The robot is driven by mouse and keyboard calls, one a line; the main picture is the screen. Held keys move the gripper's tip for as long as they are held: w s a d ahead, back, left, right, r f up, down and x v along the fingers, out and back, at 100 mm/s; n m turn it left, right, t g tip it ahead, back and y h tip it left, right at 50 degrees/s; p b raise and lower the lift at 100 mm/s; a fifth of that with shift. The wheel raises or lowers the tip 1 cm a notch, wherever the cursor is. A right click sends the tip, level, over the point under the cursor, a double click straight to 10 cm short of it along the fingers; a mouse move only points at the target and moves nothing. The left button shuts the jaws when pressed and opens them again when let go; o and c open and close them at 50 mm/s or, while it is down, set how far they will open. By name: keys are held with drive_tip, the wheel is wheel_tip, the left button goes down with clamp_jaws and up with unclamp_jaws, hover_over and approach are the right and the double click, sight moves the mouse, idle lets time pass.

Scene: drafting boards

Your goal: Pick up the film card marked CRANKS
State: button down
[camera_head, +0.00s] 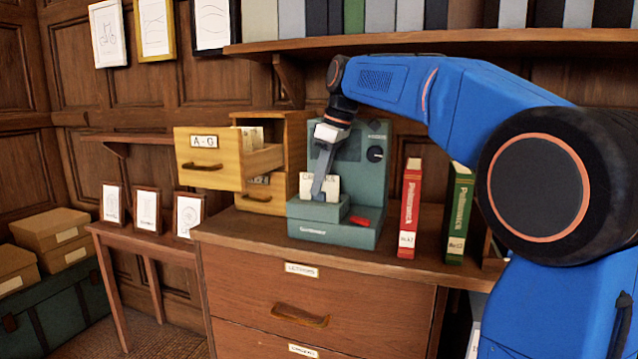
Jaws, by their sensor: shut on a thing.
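A pale film card (333,185) stands upright at the front slot of a green-grey machine (335,234) on the cabinet top. My gripper (319,190) reaches down from above and is shut on the card. A finger covers part of the card, and its printed word is mostly hidden, so I cannot read it. I cannot tell whether the card's lower edge is inside the slot. A small wooden card cabinet (295,135) stands left of the machine. Its top drawer, marked A-G (208,160), is pulled open with several cards (250,135) inside.
A red book (410,208) and a green book (458,215) stand right of the machine on the wooden cabinet (230,238). A loaded shelf (440,42) runs above my arm. Framed pictures stand on a side table (135,237) at left.

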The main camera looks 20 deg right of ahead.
drive_tip(key=shift+r, duration=0.35)
